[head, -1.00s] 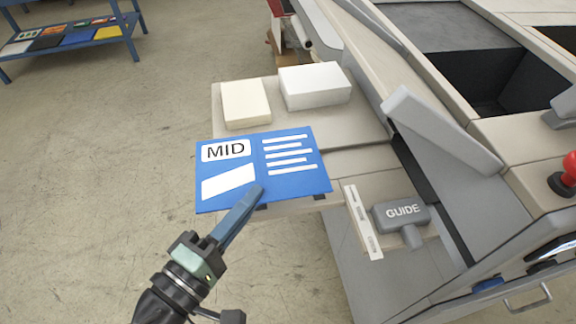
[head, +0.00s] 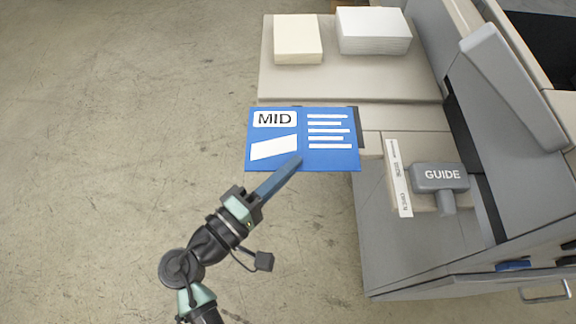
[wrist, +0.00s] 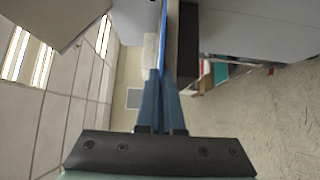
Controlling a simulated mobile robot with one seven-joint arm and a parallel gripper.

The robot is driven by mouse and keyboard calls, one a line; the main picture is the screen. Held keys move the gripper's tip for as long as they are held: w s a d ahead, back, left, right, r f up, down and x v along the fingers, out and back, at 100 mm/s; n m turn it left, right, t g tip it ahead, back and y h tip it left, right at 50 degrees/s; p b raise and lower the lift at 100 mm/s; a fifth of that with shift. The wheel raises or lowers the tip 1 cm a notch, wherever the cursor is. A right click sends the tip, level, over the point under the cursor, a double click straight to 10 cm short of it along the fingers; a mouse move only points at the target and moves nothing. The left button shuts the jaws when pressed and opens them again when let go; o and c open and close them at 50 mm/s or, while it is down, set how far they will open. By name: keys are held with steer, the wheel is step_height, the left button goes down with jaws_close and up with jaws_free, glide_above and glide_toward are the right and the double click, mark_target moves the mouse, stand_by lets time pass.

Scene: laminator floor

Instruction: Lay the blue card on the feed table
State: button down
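The blue card (head: 303,160), printed "MID" with white lines, is held face up by its near edge in the head view. My gripper (head: 296,160) is shut on that edge. In the wrist view the card (wrist: 164,45) shows edge-on as a thin blue strip between the two fingers (wrist: 163,88). The feed table (head: 350,90) is the beige surface at the machine's left side, with a lower section by the grey guide (head: 440,178). The card overlaps the lower section's left edge in the picture. I cannot tell its height above it.
A cream stack (head: 298,40) and a white paper stack (head: 373,32) stand on the feed table's far part. A white scale strip (head: 398,178) lies left of the guide. The machine's grey body (head: 510,110) rises at the right. Open floor (head: 120,130) lies to the left.

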steer(key=shift+f, duration=0.2)
steer(key=c, duration=1.1)
jaws_free()
steer(key=shift+r, duration=0.1)
steer(key=shift+o, duration=0.2)
steer(key=shift+r, duration=0.15)
steer(key=b+v, duration=0.1)
steer(key=v, duration=1.1)
steer(key=shift+b, duration=0.35)
